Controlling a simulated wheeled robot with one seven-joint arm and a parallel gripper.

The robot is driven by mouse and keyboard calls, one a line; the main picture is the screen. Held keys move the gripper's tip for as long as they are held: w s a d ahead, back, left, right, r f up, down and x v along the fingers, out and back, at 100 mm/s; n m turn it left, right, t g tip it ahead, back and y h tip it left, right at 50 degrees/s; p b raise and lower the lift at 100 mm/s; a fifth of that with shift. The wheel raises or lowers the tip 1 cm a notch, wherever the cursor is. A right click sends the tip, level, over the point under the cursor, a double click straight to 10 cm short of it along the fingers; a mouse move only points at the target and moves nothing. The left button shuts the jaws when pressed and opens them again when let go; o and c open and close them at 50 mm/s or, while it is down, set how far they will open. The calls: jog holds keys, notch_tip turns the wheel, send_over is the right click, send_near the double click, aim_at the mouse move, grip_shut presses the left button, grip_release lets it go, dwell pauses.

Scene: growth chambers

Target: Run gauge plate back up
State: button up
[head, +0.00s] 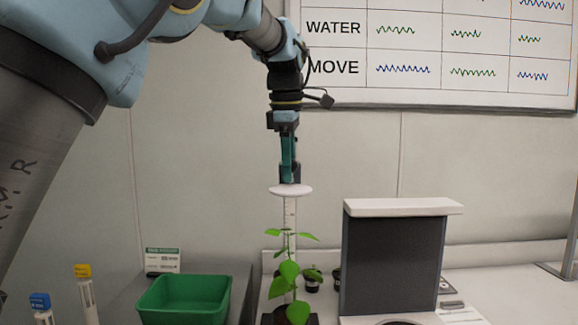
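The gauge plate (291,190) is a white disc, high on an upright ruled scale (290,212) in the head view. A potted green plant (289,270) stands below it, its top leaves well under the plate and partly in front of the scale. My gripper (290,179) points straight down, with its fingertips right at the top of the plate. I see the fingers nearly edge-on, so I cannot tell whether they are shut on the plate or its knob.
A green bin (184,299) stands at the left, with a small label card (162,261) behind it. Blue-capped (41,303) and yellow-capped (85,285) tubes stand farther left. A dark panel with a white top (400,207) stands close right of the plant. Small dark pots (312,283) sit behind.

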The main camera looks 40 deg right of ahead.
grip_shut()
dwell(1.1)
